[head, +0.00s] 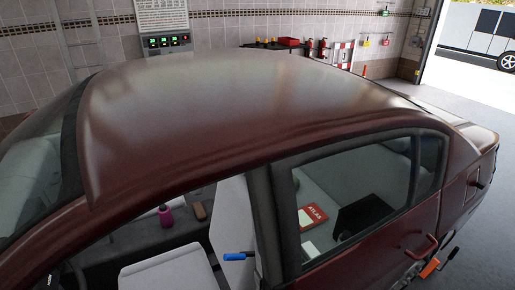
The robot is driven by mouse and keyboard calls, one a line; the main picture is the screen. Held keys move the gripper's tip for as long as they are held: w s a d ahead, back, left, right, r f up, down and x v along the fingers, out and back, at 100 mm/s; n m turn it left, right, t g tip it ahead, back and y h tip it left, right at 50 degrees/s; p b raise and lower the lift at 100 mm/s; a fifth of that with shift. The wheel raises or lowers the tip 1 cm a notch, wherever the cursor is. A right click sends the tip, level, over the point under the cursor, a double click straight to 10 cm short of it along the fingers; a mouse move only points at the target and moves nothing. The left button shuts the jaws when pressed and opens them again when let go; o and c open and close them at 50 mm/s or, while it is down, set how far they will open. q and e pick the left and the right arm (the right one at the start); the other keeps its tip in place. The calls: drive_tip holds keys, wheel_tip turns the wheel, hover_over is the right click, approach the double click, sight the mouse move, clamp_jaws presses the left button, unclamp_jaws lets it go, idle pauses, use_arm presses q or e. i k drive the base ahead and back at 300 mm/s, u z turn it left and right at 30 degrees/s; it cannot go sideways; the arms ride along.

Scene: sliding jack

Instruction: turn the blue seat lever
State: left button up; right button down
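The blue seat lever (238,256) shows low in the head view, left of centre. It has a blue handle that lies about level, with a small pale end at its right. It sits beside the grey seat (172,272), just left of the dark door pillar, and is seen through the car's front side window opening. What it is fixed to is hard to make out. Neither of my grippers is in view.
The dark red car (250,95) fills most of the view; its roof and pillars surround the lever. A pink bottle (165,216) and a red book (312,216) are inside. An orange and black part (430,268) is outside at lower right. Open floor lies right.

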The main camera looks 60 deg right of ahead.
sight(242, 255)
drive_tip(key=k, duration=1.1)
drive_tip(key=z, duration=0.75)
drive_tip(key=i, duration=0.65)
drive_tip(key=z, duration=0.8)
drive_tip(key=i, duration=0.55)
